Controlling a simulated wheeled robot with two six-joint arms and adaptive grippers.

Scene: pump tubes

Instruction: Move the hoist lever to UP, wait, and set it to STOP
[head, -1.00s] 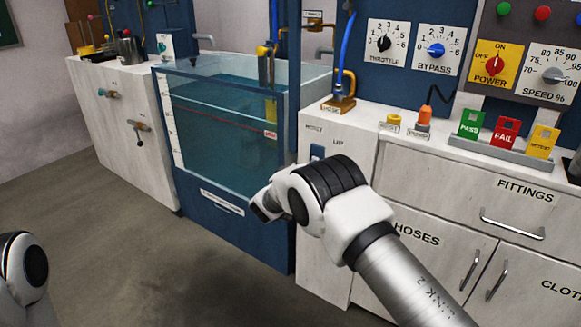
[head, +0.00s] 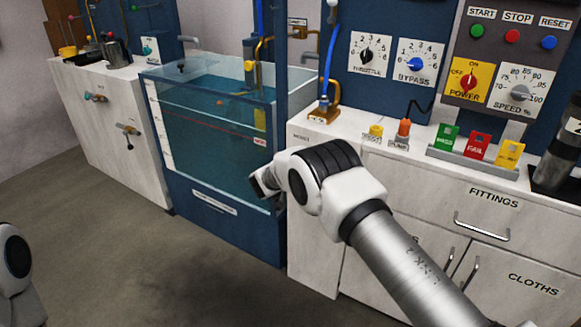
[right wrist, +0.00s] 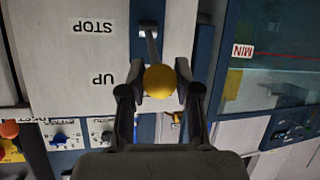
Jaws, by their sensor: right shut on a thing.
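The hoist lever (right wrist: 150,45) shows in the right wrist view as a grey shaft in a dark blue slot, ending in a yellow ball knob (right wrist: 160,81). My right gripper (right wrist: 160,88) is shut on the knob, one finger on each side. That view is upside down. The knob is level with the UP label (right wrist: 103,79); the STOP label (right wrist: 92,26) is farther up the picture. In the head view my right arm covers the lever, and its fingers are hidden. My left gripper is not in view.
The water tank (head: 215,195) stands beside the hoist cabinet (head: 312,265); its MIN line also shows in the right wrist view. Green, red and yellow tags (head: 476,146) stand on the counter. Open floor (head: 130,260) lies in front.

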